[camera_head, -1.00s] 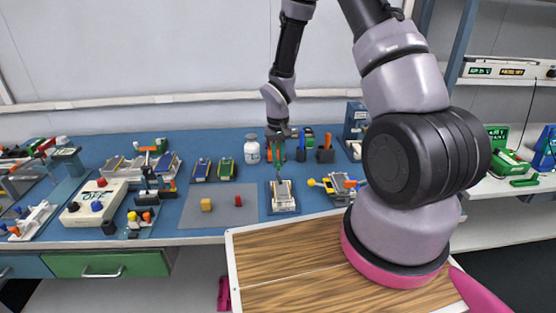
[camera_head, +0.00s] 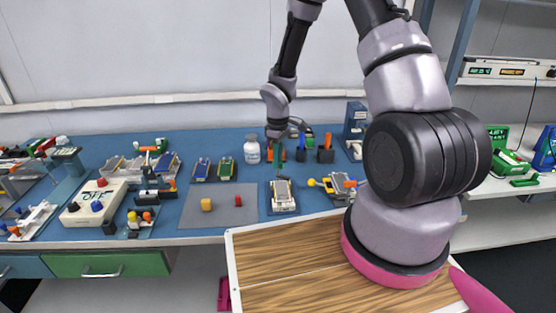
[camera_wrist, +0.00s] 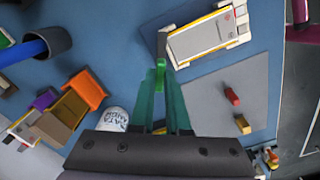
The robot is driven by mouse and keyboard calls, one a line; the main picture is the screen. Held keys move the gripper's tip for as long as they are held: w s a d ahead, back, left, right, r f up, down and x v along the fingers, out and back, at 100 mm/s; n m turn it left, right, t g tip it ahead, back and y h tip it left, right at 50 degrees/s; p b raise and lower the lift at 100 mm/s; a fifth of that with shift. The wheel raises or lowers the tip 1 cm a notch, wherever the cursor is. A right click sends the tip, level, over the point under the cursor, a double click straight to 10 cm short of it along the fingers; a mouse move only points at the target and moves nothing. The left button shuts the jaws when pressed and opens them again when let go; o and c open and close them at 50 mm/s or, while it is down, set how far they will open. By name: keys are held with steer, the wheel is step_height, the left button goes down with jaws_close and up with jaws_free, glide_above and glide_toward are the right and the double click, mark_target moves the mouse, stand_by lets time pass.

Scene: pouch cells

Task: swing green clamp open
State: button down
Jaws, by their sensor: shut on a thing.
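A white-and-grey pouch cell fixture (camera_head: 283,195) stands near the front of the blue bench. It shows at the top of the wrist view (camera_wrist: 203,42), with a yellow-edged grey cell or plate on it. The small green clamp (camera_wrist: 161,76) shows between my fingertips, beside a short grey bar at the fixture's corner. My gripper (camera_wrist: 161,84) has long green fingers and is shut on the green clamp. In the head view my gripper (camera_head: 276,166) is just behind the fixture, where the clamp is too small to make out.
A grey mat (camera_head: 222,212) with a yellow block (camera_head: 206,204) and a red piece (camera_head: 239,200) lies left of the fixture. A white jar (camera_head: 252,150) and dark tool cups stand behind. A yellow-and-orange device (camera_head: 338,184) is close on the right.

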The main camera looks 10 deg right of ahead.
steer(key=n, duration=0.5)
steer(key=shift+n, duration=0.4)
stand_by(0.4)
steer(key=c, duration=0.9)
jaws_free()
step_height(320, 180, up, 11)
